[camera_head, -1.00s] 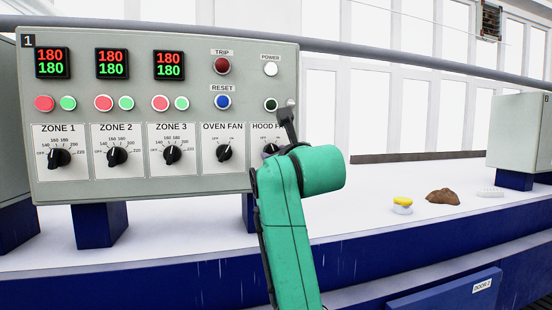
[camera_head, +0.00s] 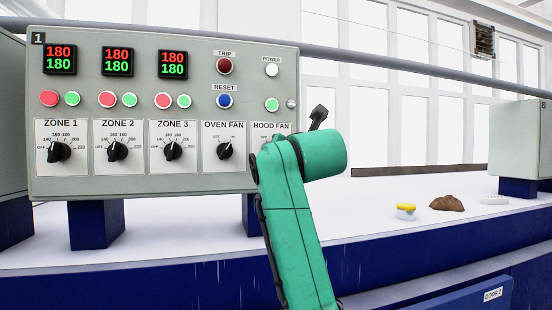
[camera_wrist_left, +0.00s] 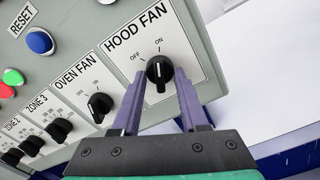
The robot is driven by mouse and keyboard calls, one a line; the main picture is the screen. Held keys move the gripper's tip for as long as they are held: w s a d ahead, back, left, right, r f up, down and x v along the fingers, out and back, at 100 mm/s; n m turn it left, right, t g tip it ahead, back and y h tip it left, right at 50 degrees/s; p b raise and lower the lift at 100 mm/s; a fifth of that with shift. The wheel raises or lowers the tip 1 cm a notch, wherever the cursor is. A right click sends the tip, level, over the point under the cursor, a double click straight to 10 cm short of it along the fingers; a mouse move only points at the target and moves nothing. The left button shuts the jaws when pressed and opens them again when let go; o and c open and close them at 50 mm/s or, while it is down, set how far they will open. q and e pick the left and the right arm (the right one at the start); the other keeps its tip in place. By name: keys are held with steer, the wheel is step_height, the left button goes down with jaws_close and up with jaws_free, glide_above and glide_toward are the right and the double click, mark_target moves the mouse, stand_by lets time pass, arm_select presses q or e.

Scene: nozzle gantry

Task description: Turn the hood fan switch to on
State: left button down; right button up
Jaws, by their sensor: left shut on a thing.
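The hood fan switch (camera_wrist_left: 159,68) is a black knob on a white plate with OFF and ON marks, clear in the left wrist view. Its bar lines up roughly with the ON mark. My left gripper (camera_wrist_left: 160,82) has its purple fingers on either side of the knob and is shut on it. In the head view the HOOD FAN plate (camera_head: 270,126) shows only its top; my green arm hides the knob and the fingers. The green lamp (camera_head: 272,104) above that plate is lit. My right gripper is not in view.
The grey control panel (camera_head: 150,20) also carries the oven fan knob (camera_head: 225,151), several zone knobs, a blue reset button (camera_head: 225,100) and a red trip lamp (camera_head: 225,65). A yellow-topped item (camera_head: 406,209) and a brown lump (camera_head: 447,203) lie on the white surface at right.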

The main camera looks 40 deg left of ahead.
arm_select(q)
steer(key=shift+r+m, duration=0.2)
steer(key=shift+m, duration=0.3)
steer(key=shift+c, duration=2.2)
jaws_free()
steer(key=shift+f, duration=0.1)
steer(key=b+v, duration=0.6)
steer(key=v, duration=0.8)
steer(key=shift+d, duration=0.25)
steer(key=shift+s, duration=0.2)
